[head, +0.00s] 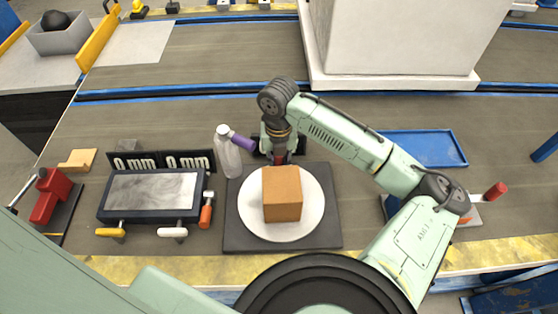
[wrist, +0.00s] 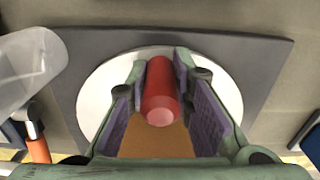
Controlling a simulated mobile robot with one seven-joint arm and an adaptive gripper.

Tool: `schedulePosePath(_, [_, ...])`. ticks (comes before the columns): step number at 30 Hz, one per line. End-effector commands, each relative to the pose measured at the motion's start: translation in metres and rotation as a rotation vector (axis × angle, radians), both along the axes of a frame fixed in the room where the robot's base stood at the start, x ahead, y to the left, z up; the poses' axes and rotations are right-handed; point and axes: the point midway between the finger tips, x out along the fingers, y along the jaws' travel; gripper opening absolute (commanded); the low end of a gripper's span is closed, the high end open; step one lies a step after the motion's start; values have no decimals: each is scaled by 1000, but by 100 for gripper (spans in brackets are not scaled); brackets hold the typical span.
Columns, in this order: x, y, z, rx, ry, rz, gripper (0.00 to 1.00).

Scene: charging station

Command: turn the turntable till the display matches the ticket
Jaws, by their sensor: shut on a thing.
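The turntable is a white disc (head: 309,225) on a dark grey square base (head: 241,240); the disc also shows in the wrist view (wrist: 92,100). A brown block (head: 282,195) stands on the disc. My gripper (wrist: 160,85) is over the far part of the disc, shut on a red cylindrical handle (wrist: 158,85). My fingers flank the handle, which hides part of the block in the wrist view. Two dark panels behind the grey screen read "0 mm" on the left (head: 133,163) and "0 mm" on the right (head: 189,162). I cannot tell which is the ticket.
A clear bottle with a purple part (head: 228,158) stands close left of the turntable. A dark-framed grey screen (head: 150,190) with an orange-handled tool (head: 206,215) is further left. A blue tray (head: 425,148) lies at the right. A large white block (head: 395,40) stands behind.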

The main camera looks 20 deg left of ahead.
Motion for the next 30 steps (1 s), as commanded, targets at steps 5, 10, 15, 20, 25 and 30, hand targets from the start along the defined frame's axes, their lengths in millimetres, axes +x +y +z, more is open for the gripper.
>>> schedulePosePath(5, [0, 0, 0, 1, 0, 0, 22])
schedulePosePath(10, [0, 0, 0, 0, -1, -1, 33])
schedulePosePath(15, [0, 0, 0, 0, 0, -1, 41])
schedulePosePath(20, [0, 0, 0, 0, 0, -1, 41])
schedulePosePath(25, [0, 0, 5, 0, -1, -1, 41])
schedulePosePath(30, [1, 0, 31, 0, -4, 0, 41])
